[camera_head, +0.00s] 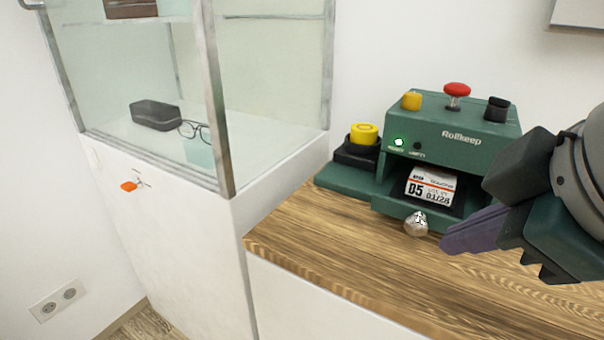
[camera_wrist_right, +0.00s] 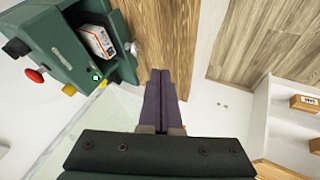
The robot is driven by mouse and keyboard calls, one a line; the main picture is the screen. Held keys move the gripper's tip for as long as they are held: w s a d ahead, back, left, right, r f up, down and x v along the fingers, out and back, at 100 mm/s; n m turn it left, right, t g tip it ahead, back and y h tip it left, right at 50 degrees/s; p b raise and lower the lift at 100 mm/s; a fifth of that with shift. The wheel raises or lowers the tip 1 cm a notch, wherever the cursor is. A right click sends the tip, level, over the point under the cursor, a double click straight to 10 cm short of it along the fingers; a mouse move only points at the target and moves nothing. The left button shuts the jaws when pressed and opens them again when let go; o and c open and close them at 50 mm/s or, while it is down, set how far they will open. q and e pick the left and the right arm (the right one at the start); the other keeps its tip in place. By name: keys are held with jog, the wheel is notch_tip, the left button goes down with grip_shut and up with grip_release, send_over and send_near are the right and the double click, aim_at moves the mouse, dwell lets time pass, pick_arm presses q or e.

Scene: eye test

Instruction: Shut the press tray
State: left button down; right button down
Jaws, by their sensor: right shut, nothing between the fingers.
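The green press (camera_head: 455,146) stands on the wooden counter; it also shows at the upper left of the right wrist view (camera_wrist_right: 62,45). Its tray (camera_head: 390,207) sticks out at the front, with a pale round knob (camera_head: 416,225) on its front face. A white and orange labelled block (camera_head: 431,187) lies in the tray; it also shows in the wrist view (camera_wrist_right: 98,41). My right gripper (camera_head: 446,246) is shut and empty, its purple fingertips just right of the knob and apart from the press in the wrist view (camera_wrist_right: 160,73). My left gripper is not in view.
The press has a red mushroom button (camera_head: 457,90), a yellow knob (camera_head: 412,101), a black knob (camera_head: 497,109) and a lit green lamp (camera_head: 399,142). A yellow-topped black piece (camera_head: 364,134) is beside it. A glass cabinet (camera_head: 215,100) stands left. The counter front (camera_head: 340,250) is clear.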

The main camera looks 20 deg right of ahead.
aim_at(430, 221)
jog(key=b+x, duration=0.8)
jog(key=x, duration=0.2)
jog(key=shift+b, duration=0.4)
jog(key=shift+w+d, duration=1.05)
jog(key=shift+d, duration=0.2)
jog(key=shift+w+d+r+b, duration=0.1)
jog(key=shift+w+d+b, duration=0.15)
jog(key=shift+b, duration=0.05)
jog(key=w+d+p, duration=0.2)
jog(key=d+p, duration=0.1)
jog(key=shift+w+r, duration=0.15)
jog(key=shift+r, duration=0.15)
jog(key=shift+w+d+f+p, duration=0.1)
jog(key=shift+w+d+p, duration=0.55)
jog(key=shift+w+d, duration=0.3)
jog(key=shift+d+f, duration=0.15)
jog(key=shift+d, duration=0.15)
jog(key=shift+a+f, duration=0.1)
jog(key=shift+f, duration=0.1)
